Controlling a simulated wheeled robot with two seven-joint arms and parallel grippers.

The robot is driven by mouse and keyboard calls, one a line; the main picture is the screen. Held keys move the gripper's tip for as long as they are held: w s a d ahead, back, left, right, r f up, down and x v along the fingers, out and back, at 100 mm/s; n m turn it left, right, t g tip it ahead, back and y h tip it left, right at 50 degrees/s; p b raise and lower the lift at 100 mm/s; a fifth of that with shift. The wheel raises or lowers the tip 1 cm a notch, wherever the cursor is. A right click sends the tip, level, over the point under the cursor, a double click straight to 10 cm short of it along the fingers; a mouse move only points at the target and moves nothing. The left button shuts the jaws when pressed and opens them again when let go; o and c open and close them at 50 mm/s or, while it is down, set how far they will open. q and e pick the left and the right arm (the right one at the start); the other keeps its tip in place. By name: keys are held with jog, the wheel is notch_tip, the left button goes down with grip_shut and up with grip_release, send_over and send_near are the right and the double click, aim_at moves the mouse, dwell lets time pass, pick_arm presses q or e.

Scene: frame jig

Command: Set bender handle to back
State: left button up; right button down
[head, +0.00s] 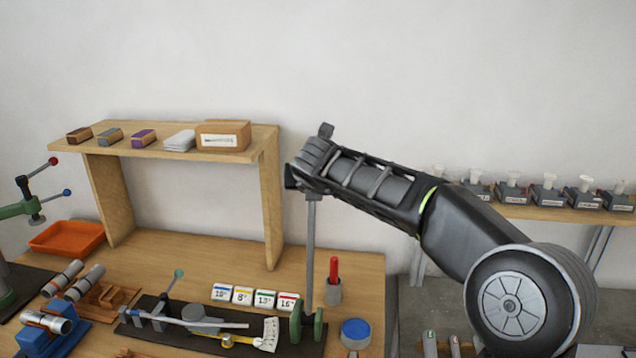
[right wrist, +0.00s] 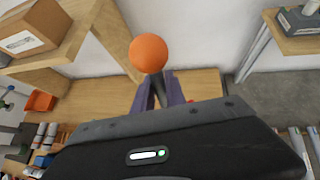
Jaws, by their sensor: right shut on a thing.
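The bender handle (head: 310,250) is a grey rod that stands nearly upright from the green bender (head: 308,322) at the front right of the bench. Its round orange knob (right wrist: 148,53) shows in the right wrist view, just beyond the fingers. In the head view the knob is hidden by my gripper. My right gripper (head: 306,182) is at the top of the rod and shut on it, below the knob. In the right wrist view its two fingers (right wrist: 158,90) stand on either side of the handle. My left gripper is in neither view.
A black base plate (head: 148,333) with a ruler-like scale lies left of the bender. Number cards (head: 243,296), a cup with a red marker (head: 333,285) and a blue-topped tin (head: 355,332) stand close by. A wooden shelf (head: 190,152) stands behind. An orange tray (head: 66,237) lies at left.

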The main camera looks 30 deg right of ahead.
jog(key=shift+d+r, duration=0.1)
jog(key=shift+d, duration=0.05)
jog(key=c, duration=1.7)
grip_release()
jog(key=shift+w, duration=0.15)
jog(key=shift+o, duration=1.3)
jog(key=shift+w+d+f, duration=0.1)
jog(key=shift+w+f, duration=0.1)
jog(key=shift+f, duration=0.05)
jog(key=shift+o, duration=0.4)
jog(key=shift+s+r, duration=0.1)
jog(key=shift+s, duration=0.05)
jog(key=b+v, duration=0.2)
jog(key=v, duration=0.6)
